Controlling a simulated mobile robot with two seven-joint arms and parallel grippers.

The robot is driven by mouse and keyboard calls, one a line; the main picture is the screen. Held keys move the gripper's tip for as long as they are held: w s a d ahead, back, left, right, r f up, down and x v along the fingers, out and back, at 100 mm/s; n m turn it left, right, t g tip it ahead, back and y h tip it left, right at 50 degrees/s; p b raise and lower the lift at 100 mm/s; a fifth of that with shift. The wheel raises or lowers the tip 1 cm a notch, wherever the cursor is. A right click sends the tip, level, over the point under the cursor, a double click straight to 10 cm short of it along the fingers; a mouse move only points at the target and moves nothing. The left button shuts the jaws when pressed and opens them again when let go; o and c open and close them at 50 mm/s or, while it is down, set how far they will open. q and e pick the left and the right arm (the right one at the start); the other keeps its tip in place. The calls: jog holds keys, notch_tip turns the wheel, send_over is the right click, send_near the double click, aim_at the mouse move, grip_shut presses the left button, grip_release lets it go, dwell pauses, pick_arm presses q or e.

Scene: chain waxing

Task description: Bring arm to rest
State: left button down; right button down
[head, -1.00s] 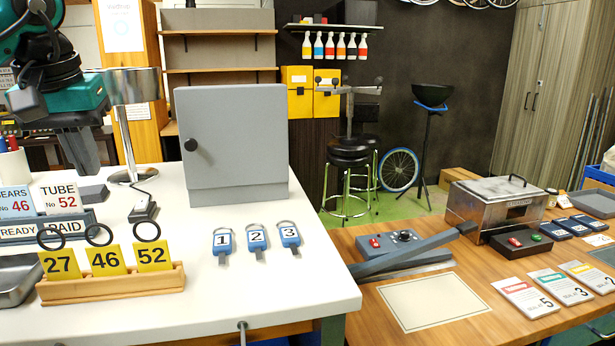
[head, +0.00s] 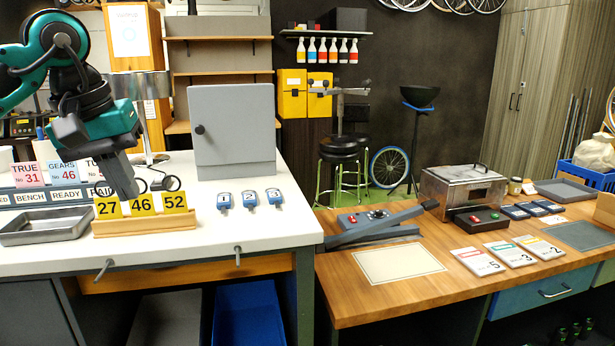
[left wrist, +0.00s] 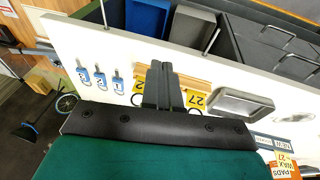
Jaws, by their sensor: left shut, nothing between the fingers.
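My left arm comes in from the left in the head view, teal and black. In the left wrist view the shut dark fingers (left wrist: 160,85) overlap the rack (left wrist: 190,72). Whether they touch it I cannot tell. The fingers and wrist hide part of the sign cards and black rings behind. My right gripper is in neither view.
A grey metal tray (head: 45,226) lies left of the rack. Three blue numbered key tags (head: 249,199) lie right of it, before a grey cabinet (head: 232,130). The wooden bench (head: 350,302) at right holds a mat, cards and a metal box (head: 462,190).

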pick_arm(q)
jog(key=s+d+f+n+g+h, duration=0.1)
jog(key=s+d+f+n+h, duration=0.1)
jog(key=d+f+n+h, duration=0.35)
jog(key=s+d+f+n+h, duration=0.1)
jog(key=d+f+n+h, duration=0.1)
jog(key=d+n+h, duration=0.75)
jog(key=s+d+f+n+g+h, duration=0.15)
jog(key=d+f+n+h, duration=0.3)
jog(key=d, duration=0.55)
jog(key=w+a+f+n+t+y, duration=0.1)
jog(key=a+f+n+t+y, duration=0.55)
jog(key=n, duration=0.85)
jog(key=a+f+n+t+y, duration=0.2)
jog(key=f+n+t+y, duration=0.35)
jog(key=n+t, duration=0.75)
jog(key=s+a+f+n+g+y, duration=0.3)
jog(key=s+a+f+n+g, duration=0.1)
jog(key=s+f+n, duration=0.3)
jog(key=s+a+f+n+g+y, duration=0.3)
jog(key=s+f+n, duration=0.5)
jog(key=f+n, duration=0.4)
notch_tip(320, 180, down, 4)
jog(key=shift+a+r+g+y, duration=0.25)
jog(key=shift+a+g+y, duration=0.1)
jog(key=shift+a+g, duration=0.65)
jog(key=shift+d, duration=0.15)
